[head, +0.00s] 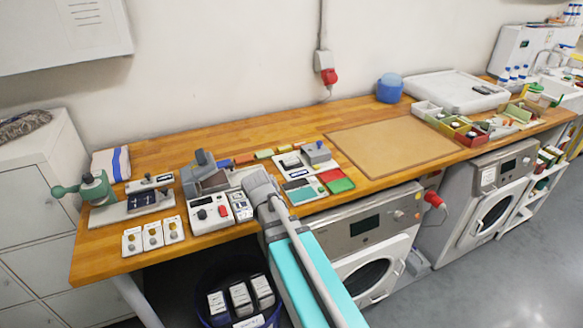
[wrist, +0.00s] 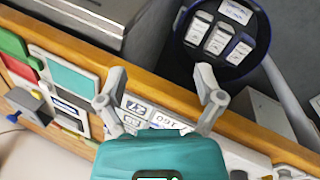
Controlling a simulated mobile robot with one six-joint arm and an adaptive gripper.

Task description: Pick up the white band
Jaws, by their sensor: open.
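I cannot pick out the white band with certainty in either view. A row of small coloured strips (head: 263,154) lies behind the devices on the wooden bench, too small to tell apart well. My gripper (wrist: 162,85) is open in the wrist view, with nothing visible held between its two grey fingers. It is above the front part of the bench. White panels with dark printing (wrist: 138,108) show between and below the fingers, partly hidden by my gripper's teal body. In the head view my arm hides the fingertips and part of the bench.
The wooden bench (head: 150,240) is crowded around my gripper. A dark blue bin (wrist: 250,72) with white boxes stands below the front edge. A tan mat (head: 390,148) is bare.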

